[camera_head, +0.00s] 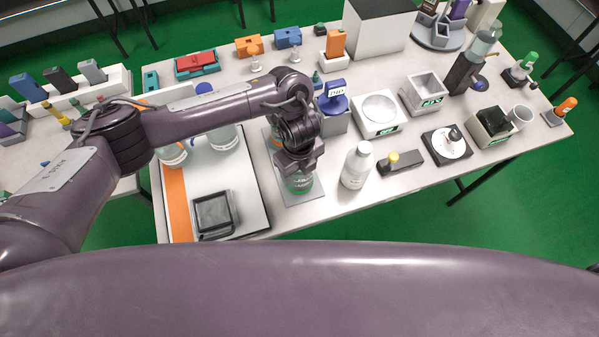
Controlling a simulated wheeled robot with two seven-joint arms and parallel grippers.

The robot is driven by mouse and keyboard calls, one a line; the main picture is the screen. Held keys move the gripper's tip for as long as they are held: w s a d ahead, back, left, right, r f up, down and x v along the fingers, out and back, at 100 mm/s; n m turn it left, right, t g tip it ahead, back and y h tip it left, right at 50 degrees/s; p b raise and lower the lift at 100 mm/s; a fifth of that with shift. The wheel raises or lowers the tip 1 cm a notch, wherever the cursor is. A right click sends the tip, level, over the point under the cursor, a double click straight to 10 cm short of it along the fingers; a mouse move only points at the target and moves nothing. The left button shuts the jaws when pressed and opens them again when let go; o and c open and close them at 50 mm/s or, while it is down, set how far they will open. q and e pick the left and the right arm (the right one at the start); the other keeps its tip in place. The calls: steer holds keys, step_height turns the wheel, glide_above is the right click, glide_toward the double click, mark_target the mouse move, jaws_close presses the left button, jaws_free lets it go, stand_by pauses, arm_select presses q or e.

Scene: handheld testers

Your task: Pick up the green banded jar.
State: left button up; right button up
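The green banded jar (299,186) stands on a grey mat (305,198) near the front middle of the table. Its lower part with the green band shows; its top is hidden behind my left gripper. My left gripper (299,168) points down at the jar from above, with its fingers at or around the jar's top. I cannot tell whether the fingers touch the jar or how far apart they are. My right gripper is not in view.
A white bottle (357,165) stands close to the right of the jar. A dark open tray (214,214) lies on the white board (250,205) to the left, with other jars (224,138) behind it. Several testers and a white scale (379,112) crowd the right side.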

arm_select(q)
steer(key=c, duration=0.6)
steer(key=shift+r, duration=0.1)
